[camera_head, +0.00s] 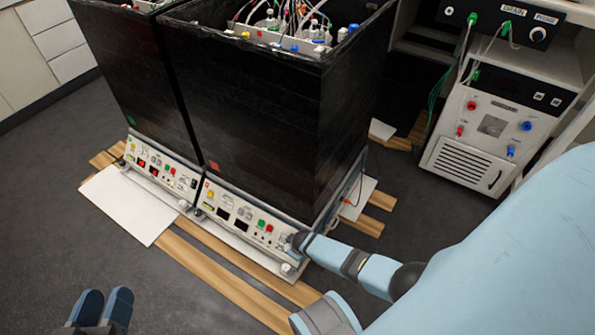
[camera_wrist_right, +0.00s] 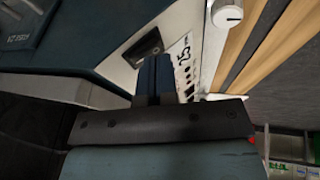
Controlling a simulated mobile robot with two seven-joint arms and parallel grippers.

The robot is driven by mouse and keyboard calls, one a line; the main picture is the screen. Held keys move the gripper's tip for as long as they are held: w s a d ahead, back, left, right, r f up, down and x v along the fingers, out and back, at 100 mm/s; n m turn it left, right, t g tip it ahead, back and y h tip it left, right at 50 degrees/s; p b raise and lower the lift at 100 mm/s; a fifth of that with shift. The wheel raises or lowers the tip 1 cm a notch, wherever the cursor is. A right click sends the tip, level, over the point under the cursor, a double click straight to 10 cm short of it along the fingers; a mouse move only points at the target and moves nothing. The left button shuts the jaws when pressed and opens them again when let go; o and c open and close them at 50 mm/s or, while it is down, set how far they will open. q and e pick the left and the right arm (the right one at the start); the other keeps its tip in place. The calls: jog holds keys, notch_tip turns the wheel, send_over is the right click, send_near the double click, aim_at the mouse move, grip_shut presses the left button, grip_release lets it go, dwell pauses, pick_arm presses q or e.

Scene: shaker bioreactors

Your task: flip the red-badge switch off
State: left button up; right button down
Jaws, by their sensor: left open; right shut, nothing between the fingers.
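The red badge (camera_head: 213,165) is on the right-hand black shaker unit. That unit's white control panel (camera_head: 255,226) runs along its lower front, and its two small displays look dark. My right gripper (camera_head: 298,241) is at the right end of this panel. In the right wrist view its shut, empty fingers (camera_wrist_right: 155,64) are right by a black rocker switch (camera_wrist_right: 145,47). I cannot tell whether they touch it or which way the rocker is tilted. My left gripper (camera_head: 103,304) is open and empty over the floor at the lower left, away from the units.
The left-hand shaker unit (camera_head: 122,62) has a green badge (camera_head: 131,121) and lit red displays. Tubes and bottles stand in both open tops. A white cooling unit (camera_head: 495,130) stands at the right. Wooden slats (camera_head: 225,277) lie under the shakers.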

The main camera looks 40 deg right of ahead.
jog(key=shift+f, duration=0.35)
jog(key=shift+r+p, duration=0.85)
jog(key=shift+r, duration=0.05)
pick_arm(q)
jog(key=shift+r, duration=0.75)
